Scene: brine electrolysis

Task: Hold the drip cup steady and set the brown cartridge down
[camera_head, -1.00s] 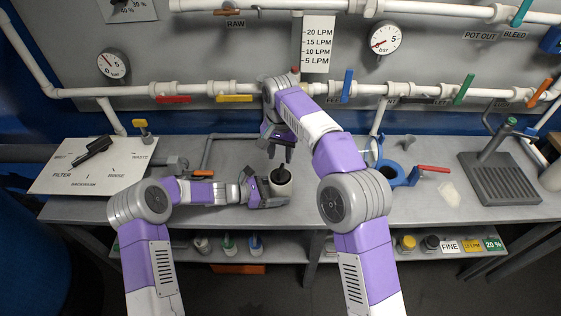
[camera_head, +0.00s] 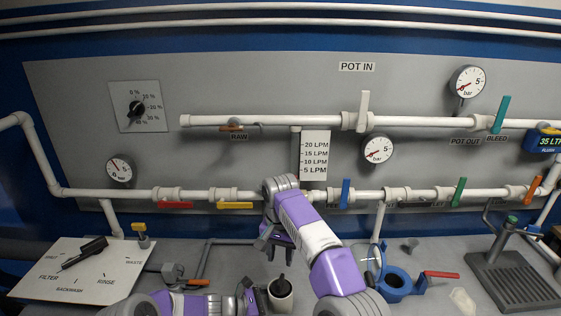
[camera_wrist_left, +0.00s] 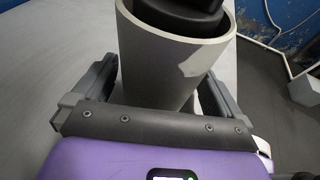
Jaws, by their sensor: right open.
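The drip cup (camera_head: 281,301), a pale round cup, stands upright on the bench at the bottom middle of the head view. It also fills the middle of the left wrist view (camera_wrist_left: 160,70). A dark, nearly black cartridge (camera_head: 282,284) sits in the cup with its top above the rim; its top shows in the left wrist view (camera_wrist_left: 185,14). My left gripper (camera_head: 254,298) comes from the left, its fingers on both sides of the cup, shut on it. My right gripper (camera_head: 278,257) is open and empty just above the cartridge, apart from it.
A white board with a black handle (camera_head: 84,253) lies at the left. A blue ring-shaped housing (camera_head: 396,284) with a red handle is right of the cup. A grey drain tray (camera_head: 515,280) stands far right. Pipes with coloured valves (camera_head: 235,205) run behind.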

